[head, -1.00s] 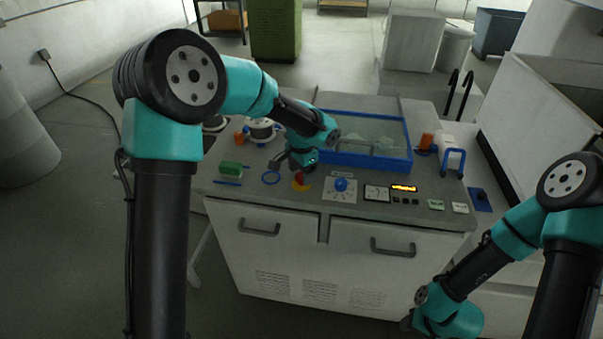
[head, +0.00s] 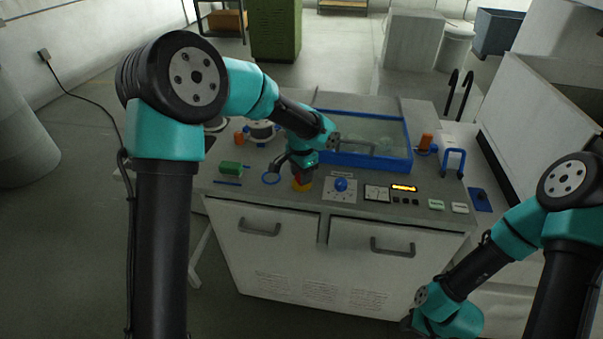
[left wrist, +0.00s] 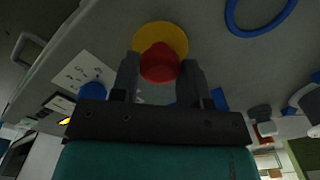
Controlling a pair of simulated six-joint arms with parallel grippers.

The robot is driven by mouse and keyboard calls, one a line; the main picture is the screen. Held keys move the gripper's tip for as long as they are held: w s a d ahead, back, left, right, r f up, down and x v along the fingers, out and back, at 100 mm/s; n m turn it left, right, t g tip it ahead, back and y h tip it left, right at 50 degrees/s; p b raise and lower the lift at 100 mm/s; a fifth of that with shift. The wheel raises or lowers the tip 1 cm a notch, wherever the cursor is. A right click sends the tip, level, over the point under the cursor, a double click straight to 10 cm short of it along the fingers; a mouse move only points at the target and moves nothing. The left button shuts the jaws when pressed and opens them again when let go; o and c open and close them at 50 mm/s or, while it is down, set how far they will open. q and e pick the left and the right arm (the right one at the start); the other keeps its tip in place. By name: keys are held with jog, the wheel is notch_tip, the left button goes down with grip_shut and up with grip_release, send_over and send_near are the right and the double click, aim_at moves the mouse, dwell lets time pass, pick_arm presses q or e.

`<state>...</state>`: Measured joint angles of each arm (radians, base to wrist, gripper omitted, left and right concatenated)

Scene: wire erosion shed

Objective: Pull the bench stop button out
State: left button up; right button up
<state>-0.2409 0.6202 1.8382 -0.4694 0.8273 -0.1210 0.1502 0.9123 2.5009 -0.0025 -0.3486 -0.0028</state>
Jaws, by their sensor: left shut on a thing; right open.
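The bench stop button is a red mushroom head (left wrist: 160,62) on a round yellow base (left wrist: 176,33). In the left wrist view it sits between the two dark fingers of my left gripper (left wrist: 160,82), which is shut on the red head. In the head view my left gripper (head: 300,176) is down at the button, on the bench's front left; the yellow base (head: 303,186) shows just below it, and the red head is mostly hidden. My right gripper (head: 408,325) is low at the front right, away from the bench, its fingers barely visible.
Right of the button is a blue knob (head: 341,184) on a white dial plate, then a meter (head: 377,193) and a lit display (head: 404,188). A blue-rimmed tank (head: 411,150) stands behind.

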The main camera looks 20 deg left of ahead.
pick_arm(q)
grip_shut()
jog(key=shift+r, duration=0.65)
jog(key=o, duration=1.1)
grip_release()
notch_tip(320, 180, up, 17)
jog(key=shift+r, duration=0.2)
jog(key=shift+a+f, duration=0.1)
